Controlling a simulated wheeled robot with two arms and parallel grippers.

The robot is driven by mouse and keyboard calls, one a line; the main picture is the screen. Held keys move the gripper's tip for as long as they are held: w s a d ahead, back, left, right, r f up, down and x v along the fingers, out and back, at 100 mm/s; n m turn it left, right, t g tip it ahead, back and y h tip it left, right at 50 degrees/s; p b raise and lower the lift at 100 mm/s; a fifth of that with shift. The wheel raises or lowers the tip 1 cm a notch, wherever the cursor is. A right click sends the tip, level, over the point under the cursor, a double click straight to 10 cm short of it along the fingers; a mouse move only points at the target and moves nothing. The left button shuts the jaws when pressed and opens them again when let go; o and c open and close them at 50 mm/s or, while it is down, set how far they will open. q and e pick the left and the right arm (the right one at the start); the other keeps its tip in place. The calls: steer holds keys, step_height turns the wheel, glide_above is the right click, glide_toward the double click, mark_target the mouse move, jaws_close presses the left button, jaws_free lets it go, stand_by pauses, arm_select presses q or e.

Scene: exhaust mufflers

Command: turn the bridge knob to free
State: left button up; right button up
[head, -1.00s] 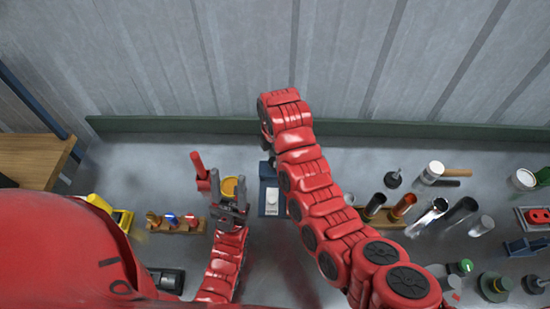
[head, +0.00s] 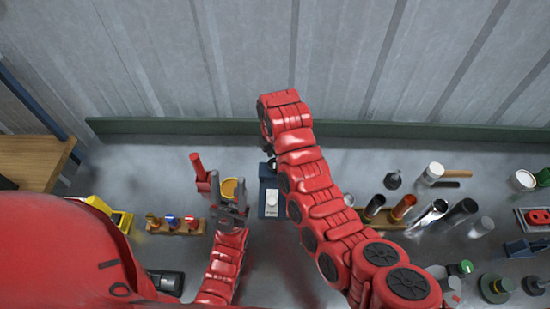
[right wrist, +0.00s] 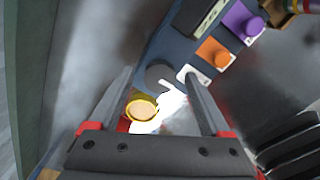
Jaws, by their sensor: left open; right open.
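A dark blue panel (right wrist: 178,47) in the right wrist view carries a round grey knob (right wrist: 158,74), an orange knob (right wrist: 213,52) and a purple knob (right wrist: 242,22). I cannot read which one is the bridge knob. My right gripper (right wrist: 158,73) is open, its fingertips on either side of the grey knob; contact cannot be told. In the head view, a blue device (head: 269,178) with a white plate stands below the right arm's end, which hides the right gripper. My left gripper (head: 231,200) is open and upright beside a yellow-rimmed round thing (head: 230,187), left of the blue device.
A wooden rack (head: 178,226) with small coloured pieces stands left of my left gripper. Several metal tubes (head: 402,207) and cylinders stand at the right. A yellow object (head: 122,220) is at the far left. A green ledge (head: 180,125) runs along the wall.

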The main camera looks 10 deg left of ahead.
mark_target(275, 163)
steer(key=shift+r+p, duration=0.3)
steer(key=shift+r, duration=0.15)
step_height(275, 163, up, 6)
steer(key=shift+w+d+f+p, duration=0.1)
steer(key=shift+f+p, duration=0.05)
steer(key=shift+p, duration=1.1)
step_height(275, 163, up, 11)
steer(key=b, duration=0.1)
steer(key=shift+f, duration=0.1)
